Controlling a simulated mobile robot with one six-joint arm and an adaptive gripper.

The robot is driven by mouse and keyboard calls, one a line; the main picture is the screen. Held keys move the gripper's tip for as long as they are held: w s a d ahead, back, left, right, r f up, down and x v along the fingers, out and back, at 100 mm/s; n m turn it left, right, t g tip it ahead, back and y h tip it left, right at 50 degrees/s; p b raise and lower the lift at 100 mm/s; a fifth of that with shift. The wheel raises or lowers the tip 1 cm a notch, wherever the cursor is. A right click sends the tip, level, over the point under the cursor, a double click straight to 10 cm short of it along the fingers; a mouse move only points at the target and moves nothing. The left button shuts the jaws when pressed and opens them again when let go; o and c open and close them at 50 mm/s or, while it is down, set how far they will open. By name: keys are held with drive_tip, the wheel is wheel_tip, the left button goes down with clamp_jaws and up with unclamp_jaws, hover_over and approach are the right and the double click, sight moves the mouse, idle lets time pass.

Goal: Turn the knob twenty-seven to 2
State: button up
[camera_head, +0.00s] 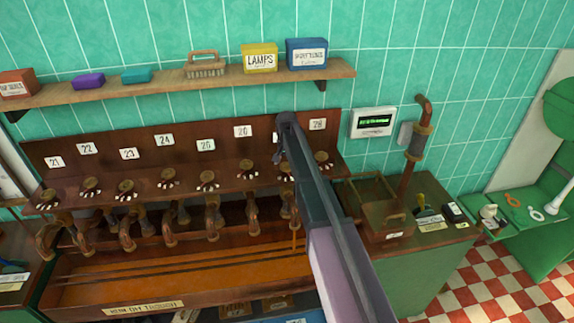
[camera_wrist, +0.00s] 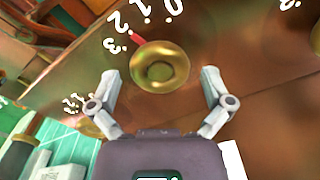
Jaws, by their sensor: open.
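In the wrist view a round brass knob (camera_wrist: 160,68) sits on a brown wooden panel, with white numerals 0, 1, 2 and 3 along its upper-left side. A small red pointer (camera_wrist: 136,39) at its edge points towards the 2. My gripper (camera_wrist: 161,82) is open, with one finger on each side of the knob and visible gaps between. In the head view my gripper (camera_head: 284,155) is over the panel between the plates 26 and 28.
A shelf (camera_head: 130,93) with boxes and a brush is above. To the right are a small display (camera_head: 373,122) and a wooden box (camera_head: 388,220).

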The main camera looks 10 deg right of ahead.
sight(287, 165)
drive_tip(key=m, duration=0.5)
drive_tip(key=shift+r+m+p, duration=0.3)
drive_tip(key=shift+r+p, duration=0.15)
wheel_tip(287, 165, up, 7)
drive_tip(key=p, duration=0.6)
drive_tip(key=shift+f+p, duration=0.15)
drive_tip(key=shift+p, duration=0.2)
drive_tip(key=s+f+n+b, duration=0.3)
drive_tip(key=s+f+b, duration=0.2)
drive_tip(key=s, duration=0.5)
drive_tip(key=s+f+n+b, duration=0.4)
drive_tip(key=s+f+b, duration=0.1)
drive_tip(key=s, duration=0.5)
drive_tip(key=s+f+n+b, duration=0.3)
drive_tip(key=s+f+b, duration=0.2)
drive_tip(key=s, duration=0.4)
drive_tip(key=shift+s+d, duration=0.15)
drive_tip(key=shift+s, duration=0.25)
drive_tip(key=s, duration=0.1)
drive_tip(key=s+f+n+b, duration=0.1)
drive_tip(key=s, duration=0.1)
drive_tip(key=shift+f, duration=0.25)
